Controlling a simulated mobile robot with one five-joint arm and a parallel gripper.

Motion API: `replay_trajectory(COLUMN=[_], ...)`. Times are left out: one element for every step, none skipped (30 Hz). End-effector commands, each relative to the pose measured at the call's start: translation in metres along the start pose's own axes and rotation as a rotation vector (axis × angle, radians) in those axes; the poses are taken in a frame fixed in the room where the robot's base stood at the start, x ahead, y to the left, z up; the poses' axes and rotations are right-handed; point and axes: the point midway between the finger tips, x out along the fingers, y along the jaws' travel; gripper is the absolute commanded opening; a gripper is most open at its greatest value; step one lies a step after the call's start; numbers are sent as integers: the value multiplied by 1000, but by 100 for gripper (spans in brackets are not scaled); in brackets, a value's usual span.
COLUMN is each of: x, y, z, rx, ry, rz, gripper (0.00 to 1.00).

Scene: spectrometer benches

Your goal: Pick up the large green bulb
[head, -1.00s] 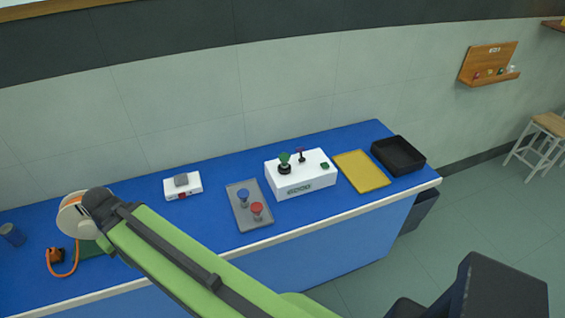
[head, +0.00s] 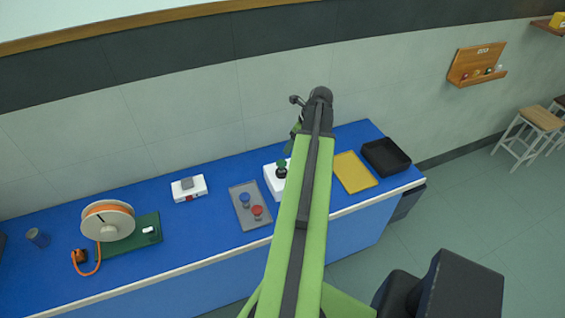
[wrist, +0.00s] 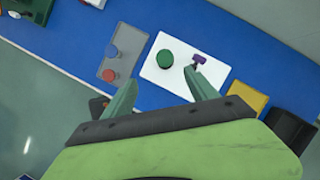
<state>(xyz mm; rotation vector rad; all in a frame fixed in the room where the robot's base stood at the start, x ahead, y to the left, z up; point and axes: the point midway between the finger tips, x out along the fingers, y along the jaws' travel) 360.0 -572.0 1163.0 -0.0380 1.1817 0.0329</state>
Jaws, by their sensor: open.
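The large green bulb (head: 281,164) stands on a black socket on the white box (head: 270,184), left of my arm in the head view. In the wrist view the green bulb (wrist: 165,59) shows from above on the white box (wrist: 152,74), beyond and between my fingers. A small purple bulb (wrist: 198,59) is to its right, near my right fingertip. My gripper (wrist: 158,82) is open and empty above the box, apart from the bulb. In the head view my gripper (head: 296,122) is partly hidden by the arm.
A grey tray (head: 240,212) with a blue bulb (head: 244,199) and a red bulb (head: 257,211) is left of the box. A yellow mat (head: 355,172) and a black bin (head: 386,157) are right. A cable reel (head: 108,220) stands far left.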

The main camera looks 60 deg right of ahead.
Motion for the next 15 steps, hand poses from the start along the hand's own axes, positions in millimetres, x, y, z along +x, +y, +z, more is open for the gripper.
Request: replay_trajectory(x=[-6,-7,-7,-6,-5,-3,0,3,8,14,19,28,35,42,52], y=[-6,-7,-8,-8,-8,-8,-8,-8,-8,-8,-8,-8,-8,-8,-8], z=[-6,-8,-9,-10,-10,-10,-10,-11,-11,-11,-12,-12,-13,-13,-13], rx=[35,48,56,58,58,57,56,55,55,54,54,54,54,54,54], ry=[-4,-6,-6,-7,-6,-6,-6,-6,-6,-6,-6,-6,-5,-5,-5], rz=[-6,-8,-9,-9,-9,-9,-9,-9,-8,-8,-8,-8,-8,-8,-8], gripper=[67,67,67,67,67,67,67,67,67,67,67,67,67,67,67])
